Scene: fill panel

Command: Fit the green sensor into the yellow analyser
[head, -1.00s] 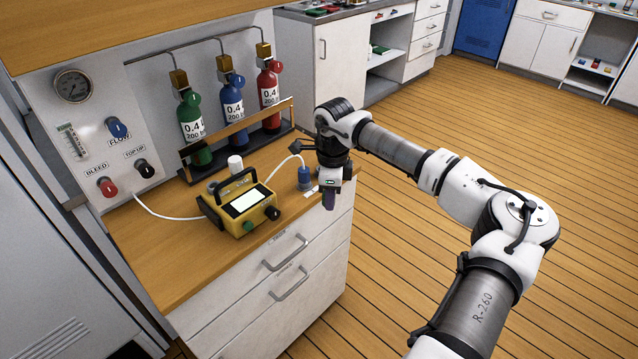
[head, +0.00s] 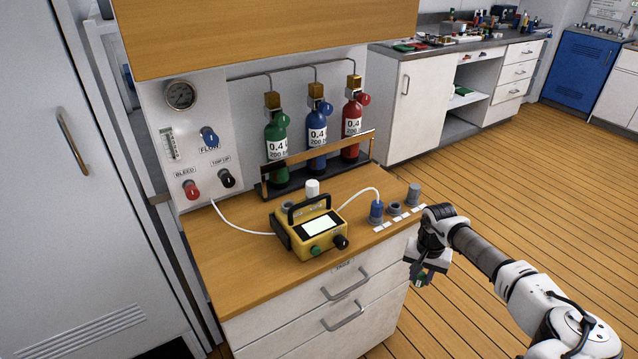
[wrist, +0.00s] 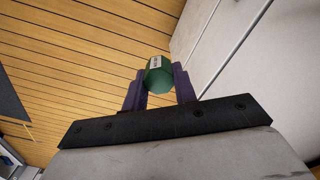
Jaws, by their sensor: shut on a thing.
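The yellow analyser (head: 308,232) stands on the wooden counter, with a black handle, a white screen, and a green and a black knob on its front. My gripper (head: 420,279) is off the right front corner of the counter, below the counter top and apart from the analyser. In the wrist view my gripper (wrist: 160,88) is shut on the green sensor (wrist: 159,73), a green cylinder with a small white label held between the purple fingers. In the head view the sensor is small and partly hidden by the fingers.
Gas bottles (head: 317,133) stand in a rack at the back. Drawer handles (head: 345,285) stick out in front. The floor right is clear.

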